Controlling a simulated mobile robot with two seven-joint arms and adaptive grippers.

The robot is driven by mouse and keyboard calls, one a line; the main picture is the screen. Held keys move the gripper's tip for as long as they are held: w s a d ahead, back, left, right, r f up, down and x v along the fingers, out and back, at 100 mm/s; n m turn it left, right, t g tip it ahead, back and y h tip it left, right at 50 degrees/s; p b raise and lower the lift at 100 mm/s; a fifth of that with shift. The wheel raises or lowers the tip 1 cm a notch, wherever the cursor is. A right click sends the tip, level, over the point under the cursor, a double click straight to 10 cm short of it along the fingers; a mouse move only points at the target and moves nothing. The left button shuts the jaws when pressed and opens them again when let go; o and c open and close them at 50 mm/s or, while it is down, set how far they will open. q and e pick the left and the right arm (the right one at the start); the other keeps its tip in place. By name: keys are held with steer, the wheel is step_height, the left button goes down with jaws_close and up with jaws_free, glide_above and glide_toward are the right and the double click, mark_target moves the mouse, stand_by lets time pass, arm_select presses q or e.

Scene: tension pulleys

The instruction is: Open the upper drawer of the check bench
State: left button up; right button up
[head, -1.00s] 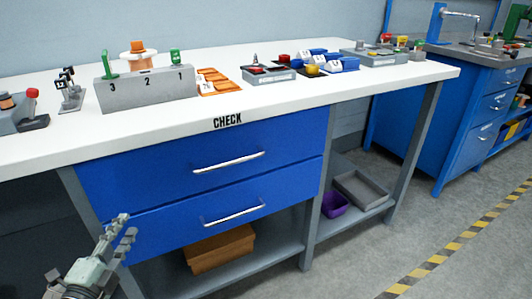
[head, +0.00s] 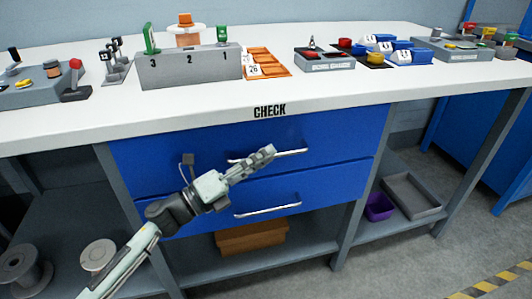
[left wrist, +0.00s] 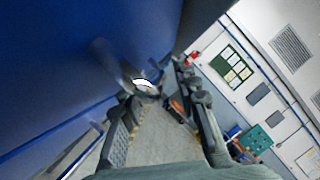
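The check bench (head: 190,110) has two blue drawers, one above the other, under its white top. The upper drawer (head: 340,130) is closed, its front level with the lower one. Its silver bar handle (head: 290,153) is partly hidden behind my left gripper (head: 262,158), which is in front of the handle's left part. In the left wrist view, the left gripper (left wrist: 165,92) has its fingers apart, with the shiny handle (left wrist: 143,85) near and between the fingertips. I cannot tell whether they touch. My right gripper is in neither current view.
The lower drawer (head: 335,190) is closed, with its handle (head: 267,211) below my gripper. A brown box (head: 252,238), purple bin (head: 379,207) and grey tray (head: 411,195) are on the shelf underneath. Spools (head: 25,270) are at lower left. The benchtop holds a numbered grey block (head: 190,68) and trays.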

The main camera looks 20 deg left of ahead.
arm_select(q)
steer(key=shift+w+d+r, duration=0.1)
steer(key=shift+w+d, duration=0.2)
steer(key=shift+w, duration=0.15)
steer(key=shift+c, duration=0.5)
jaws_close()
